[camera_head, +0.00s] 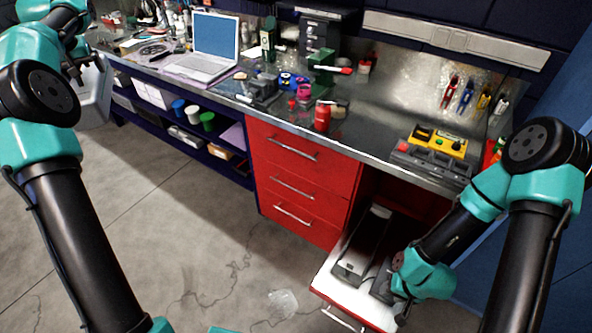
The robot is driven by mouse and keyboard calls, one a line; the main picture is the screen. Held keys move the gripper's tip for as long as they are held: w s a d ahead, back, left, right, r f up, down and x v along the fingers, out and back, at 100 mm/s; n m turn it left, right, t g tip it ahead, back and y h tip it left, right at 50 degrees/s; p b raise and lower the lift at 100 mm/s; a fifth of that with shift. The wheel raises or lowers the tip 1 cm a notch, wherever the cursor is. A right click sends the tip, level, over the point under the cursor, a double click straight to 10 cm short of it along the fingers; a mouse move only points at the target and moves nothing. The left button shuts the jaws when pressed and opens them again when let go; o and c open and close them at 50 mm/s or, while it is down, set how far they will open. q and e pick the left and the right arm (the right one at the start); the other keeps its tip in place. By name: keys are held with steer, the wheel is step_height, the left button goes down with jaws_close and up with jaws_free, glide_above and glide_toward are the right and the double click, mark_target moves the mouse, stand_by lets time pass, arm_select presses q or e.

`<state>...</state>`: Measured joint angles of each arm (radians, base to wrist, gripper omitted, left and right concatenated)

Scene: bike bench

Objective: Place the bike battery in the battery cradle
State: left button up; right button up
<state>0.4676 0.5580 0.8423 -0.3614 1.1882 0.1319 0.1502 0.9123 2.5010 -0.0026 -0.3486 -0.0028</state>
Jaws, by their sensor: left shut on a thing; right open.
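In the head view a long dark block with a pale far end (362,245), which looks like the bike battery or its cradle, lies in an open drawer (327,282) at the lower right. I cannot tell which is battery and which is cradle. My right gripper (398,303) is open, low over the drawer's right side, its fingertips mostly hidden. My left gripper (82,62) is at the far upper left, shut on a pale grey box (95,98), partly hidden by my arm.
The steel bench top (375,125) holds a laptop (212,48), a red can (323,117), a yellow box (438,140) and a dark tool case (430,163). Red closed drawers (300,180) stand left of the open one. The floor in front is mostly clear.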

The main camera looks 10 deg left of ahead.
arm_select(q)
steer(key=shift+s+a+r, duration=0.1)
steer(key=shift+s+r, duration=0.05)
steer(key=shift+r, duration=0.1)
steer(key=shift+f, duration=0.1)
